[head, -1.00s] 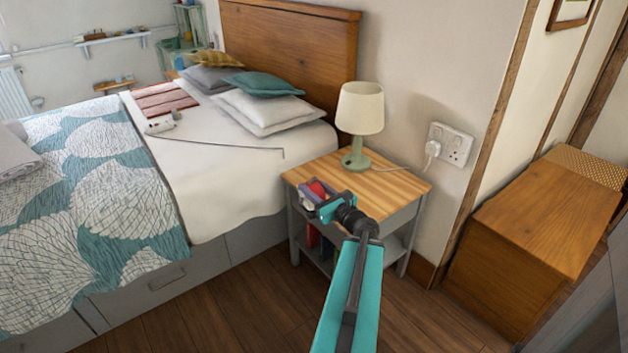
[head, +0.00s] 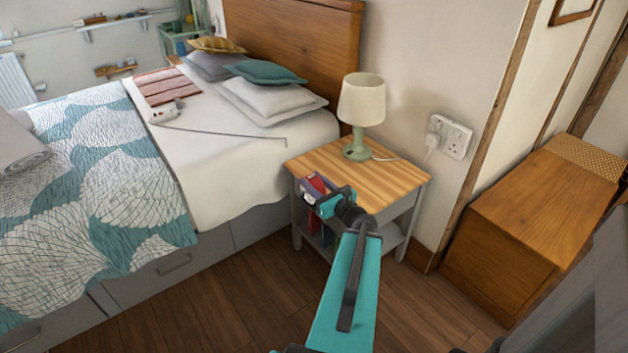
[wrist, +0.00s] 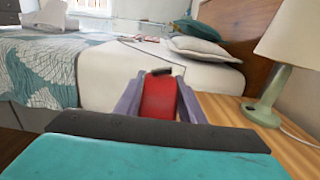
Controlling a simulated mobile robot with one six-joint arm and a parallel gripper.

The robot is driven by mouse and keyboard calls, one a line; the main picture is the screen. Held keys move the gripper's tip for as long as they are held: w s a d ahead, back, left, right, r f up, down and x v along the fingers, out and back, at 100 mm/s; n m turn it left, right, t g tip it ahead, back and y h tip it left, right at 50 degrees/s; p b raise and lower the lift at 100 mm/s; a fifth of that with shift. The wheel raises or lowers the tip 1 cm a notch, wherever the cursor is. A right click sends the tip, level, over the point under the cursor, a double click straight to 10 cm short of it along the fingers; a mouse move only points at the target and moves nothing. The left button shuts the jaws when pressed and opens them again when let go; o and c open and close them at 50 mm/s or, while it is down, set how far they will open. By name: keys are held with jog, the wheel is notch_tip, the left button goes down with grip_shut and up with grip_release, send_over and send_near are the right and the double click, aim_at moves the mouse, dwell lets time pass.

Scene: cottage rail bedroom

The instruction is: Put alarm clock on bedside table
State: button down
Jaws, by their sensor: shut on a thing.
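The bedside table (head: 385,180) has a striped wooden top and grey legs, and stands beside the bed. My gripper (head: 312,186) is shut on a red thing, the alarm clock (head: 318,184), at the table's front left corner. In the wrist view the red alarm clock (wrist: 159,98) sits between the two purple-grey fingers of my gripper (wrist: 158,97). The clock's face is not visible. The table top (wrist: 222,107) shows behind and right of the fingers. I cannot tell whether the clock touches the table.
A lamp (head: 361,108) with a green base stands at the back of the table top, its cord running to a wall socket (head: 450,137). The middle and right of the top are clear. The bed (head: 235,165) is close on the left, and a wooden chest (head: 530,225) stands right.

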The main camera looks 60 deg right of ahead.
dwell(0.5)
jog(key=w+a+r+n+y, duration=0.2)
jog(key=w+a+n+y, duration=0.25)
jog(key=w+a, duration=0.6)
jog(key=w+a+r+n+y, duration=0.25)
jog(key=w+a+y, duration=0.45)
jog(key=a, duration=0.6)
jog(key=w+a+r+n+g+y, duration=0.1)
jog(key=a+n+g+y, duration=0.1)
jog(key=a, duration=0.8)
jog(key=w+a+n+g+y, duration=0.2)
jog(key=a+n+y, duration=0.1)
jog(key=a, duration=0.7)
jog(key=w+a+r+n+g+y, duration=0.1)
jog(key=a+y, duration=0.3)
jog(key=a, duration=0.6)
jog(key=shift+w+a+r+n+g, duration=0.35)
jog(key=shift+w+n+g, duration=0.15)
jog(key=shift+n+g, duration=0.3)
jog(key=shift+w, duration=0.15)
